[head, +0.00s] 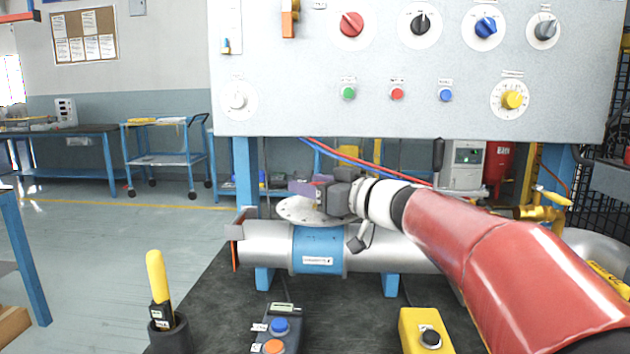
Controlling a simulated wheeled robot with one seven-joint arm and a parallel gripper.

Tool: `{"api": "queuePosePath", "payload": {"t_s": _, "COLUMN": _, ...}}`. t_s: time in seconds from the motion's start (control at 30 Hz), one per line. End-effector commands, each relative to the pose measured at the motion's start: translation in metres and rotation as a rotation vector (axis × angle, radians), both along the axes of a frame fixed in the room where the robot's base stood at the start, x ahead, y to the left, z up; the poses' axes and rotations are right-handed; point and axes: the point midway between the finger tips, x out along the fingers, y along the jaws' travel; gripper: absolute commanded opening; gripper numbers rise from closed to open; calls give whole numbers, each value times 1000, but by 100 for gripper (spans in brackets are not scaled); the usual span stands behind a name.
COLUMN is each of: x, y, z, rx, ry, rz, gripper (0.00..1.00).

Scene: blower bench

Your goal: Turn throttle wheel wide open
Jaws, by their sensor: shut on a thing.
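The throttle wheel (291,211) is a flat, light grey disc with small dark marks. It lies level on top of the blue band (318,243) around a silver pipe. My gripper (322,198) reaches in from the right and is at the wheel's top, shut on the wheel. The gripper body hides the wheel's right and middle parts, so the exact grip cannot be seen. A white label is on the front of the blue band.
A grey panel (290,110) with knobs and buttons hangs above the pipe. On the dark bench top stand a cup with a yellow-handled tool (156,275), a two-button box (279,326) and a yellow button box (418,322). Brass valve fittings (540,213) are at right.

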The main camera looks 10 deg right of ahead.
Motion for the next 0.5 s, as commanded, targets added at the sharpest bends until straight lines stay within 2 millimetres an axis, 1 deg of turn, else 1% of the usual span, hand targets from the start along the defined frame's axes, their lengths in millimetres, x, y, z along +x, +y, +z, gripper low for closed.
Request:
{"api": "queuePosePath", "payload": {"t_s": 0.23, "x": 0, "y": 1, "z": -2, "rx": -3, "ry": 4, "rz": 163, "gripper": 27}}
{"api": "queuePosePath", "payload": {"t_s": 0.5, "x": -2, "y": 3, "z": 0, "rx": -1, "ry": 0, "rz": 266, "gripper": 27}}
